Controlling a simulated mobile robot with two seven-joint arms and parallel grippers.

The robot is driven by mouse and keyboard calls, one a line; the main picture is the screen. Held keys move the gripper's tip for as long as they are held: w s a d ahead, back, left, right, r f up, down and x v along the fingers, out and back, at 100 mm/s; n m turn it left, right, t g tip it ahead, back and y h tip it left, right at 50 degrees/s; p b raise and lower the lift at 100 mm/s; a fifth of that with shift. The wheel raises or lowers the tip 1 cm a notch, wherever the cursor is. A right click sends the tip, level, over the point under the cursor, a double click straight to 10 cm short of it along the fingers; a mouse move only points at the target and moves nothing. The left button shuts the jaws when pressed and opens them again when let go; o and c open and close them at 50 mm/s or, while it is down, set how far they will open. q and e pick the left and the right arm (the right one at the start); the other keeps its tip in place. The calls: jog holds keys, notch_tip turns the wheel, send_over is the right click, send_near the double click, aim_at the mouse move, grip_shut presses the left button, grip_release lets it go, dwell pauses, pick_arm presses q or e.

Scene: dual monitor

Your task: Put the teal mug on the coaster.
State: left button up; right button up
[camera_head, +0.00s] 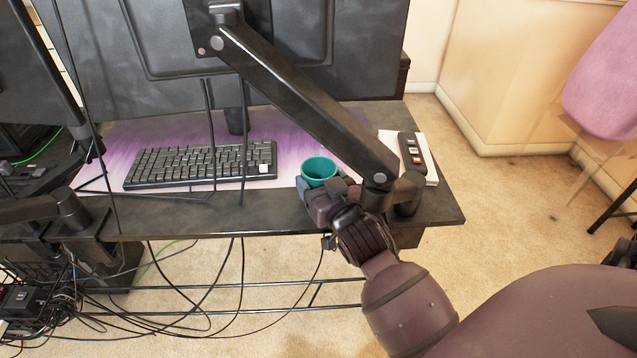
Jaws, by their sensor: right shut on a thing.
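The teal mug (319,171) is at the right of the keyboard, over the purple and white mat, with its open top facing up. My right gripper (318,190) reaches it from the front right and is shut on it. The gripper hides the lower part of the mug, so I cannot tell whether it touches the desk. I cannot make out a coaster; the gripper and the monitor arm hide part of the desk near the mug. My left gripper is not in view.
A black monitor arm (300,95) slants across just right of the mug. The black keyboard (200,165) lies on the mat (290,150). A dark remote (412,152) lies on a white pad (431,168) at the right. Cables hang before the desk edge (200,220).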

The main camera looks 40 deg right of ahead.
jog(key=shift+s+f, duration=0.1)
jog(key=shift+f, duration=0.3)
jog(key=o, duration=1)
jog(key=shift+o, duration=0.2)
jog(key=shift+r, duration=0.15)
jog(key=p+v, duration=0.1)
jog(key=v, duration=1.1)
jog(key=shift+p, duration=0.3)
